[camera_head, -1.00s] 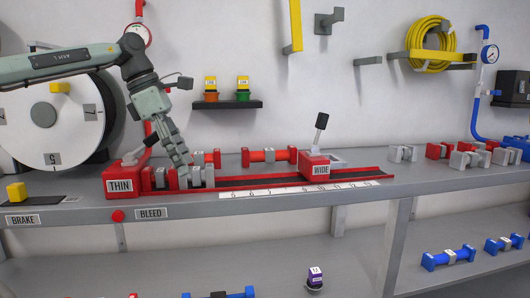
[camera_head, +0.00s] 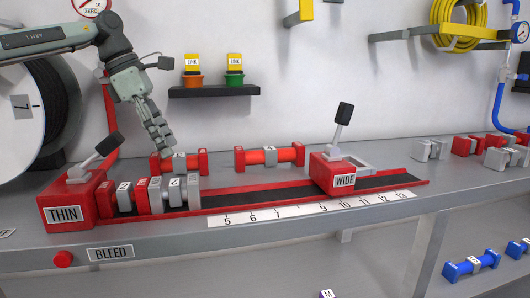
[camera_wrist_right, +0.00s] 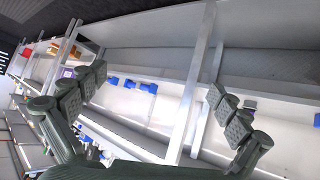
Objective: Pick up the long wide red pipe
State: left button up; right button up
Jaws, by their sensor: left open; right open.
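Two red pipes with square red ends lie on the bench behind the track. The left red pipe (camera_head: 194,162) has a grey middle label, and my fingers partly cover it. The right red pipe (camera_head: 285,155) is labelled 4 and is fully in view. I cannot tell which counts as long and wide. My left gripper (camera_head: 162,145) points down, open, just above or behind the left pipe, and I see nothing held in it. My right gripper (camera_wrist_right: 158,105) is open and empty in the right wrist view, facing the shelving.
The red track (camera_head: 225,199) holds several grey and red pieces beside the THIN block (camera_head: 64,212). The WIDE block (camera_head: 344,181) has an upright lever. Grey and red fittings (camera_head: 466,146) lie at the right. A small black shelf (camera_head: 214,92) hangs above.

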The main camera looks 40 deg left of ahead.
aim_at(266, 148)
pick_arm(q)
jog(key=shift+w+a, duration=0.15)
jog(key=shift+w, duration=0.2)
jog(key=w+d+p, duration=0.1)
jog(key=w+d, duration=0.3)
jog(key=shift+w, duration=0.1)
jog(key=w+d, duration=0.5)
jog(key=w, duration=0.2)
jog(key=w+d+p, duration=0.1)
jog(key=w+d, duration=0.2)
jog(key=shift+w+d, duration=0.15)
jog(key=shift+d, duration=0.15)
jog(key=x, duration=0.5)
jog(key=shift+w+d, duration=0.2)
pick_arm(e)
jog(key=s+d+f+g+h, duration=0.1)
jog(key=s+d+f+g, duration=0.3)
jog(key=s+d, duration=0.1)
jog(key=shift+s+d+m+h, duration=0.15)
jog(key=shift+s+m+h, duration=0.25)
jog(key=shift+s, duration=0.15)
pick_arm(q)
jog(key=shift+c, duration=0.3)
pick_arm(e)
jog(key=shift+f, duration=0.1)
pick_arm(q)
jog(key=shift+r, duration=0.1)
grip_shut()
pick_arm(e)
jog(key=shift+w+d, duration=0.1)
